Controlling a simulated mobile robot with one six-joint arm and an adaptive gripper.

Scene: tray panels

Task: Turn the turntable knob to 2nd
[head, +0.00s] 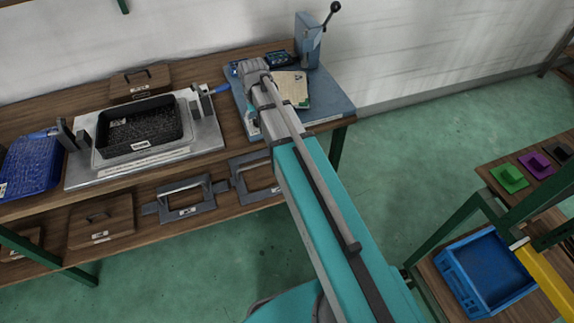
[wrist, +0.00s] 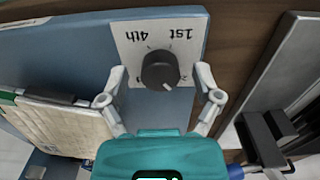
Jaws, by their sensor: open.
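The black turntable knob (wrist: 160,70) sits on a white label plate (wrist: 125,38) in the wrist view. The plate reads "1st" and "4th" upside down beyond the knob; other labels are hidden or cut off by my fingers. A small light mark shows at the knob's near edge. My gripper (wrist: 160,82) is open, with one fingertip on each side of the knob. I cannot tell whether the fingers touch it. In the head view my arm hides the knob; the blue base (head: 335,103) shows around the wrist.
A pale box (head: 290,88) lies on the blue base, beside a blue lever press (head: 308,42). A metal fixture (head: 208,140) with a black tray (head: 140,128) stands to the left. A blue basket (head: 32,165) is at far left. A wall is behind the bench.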

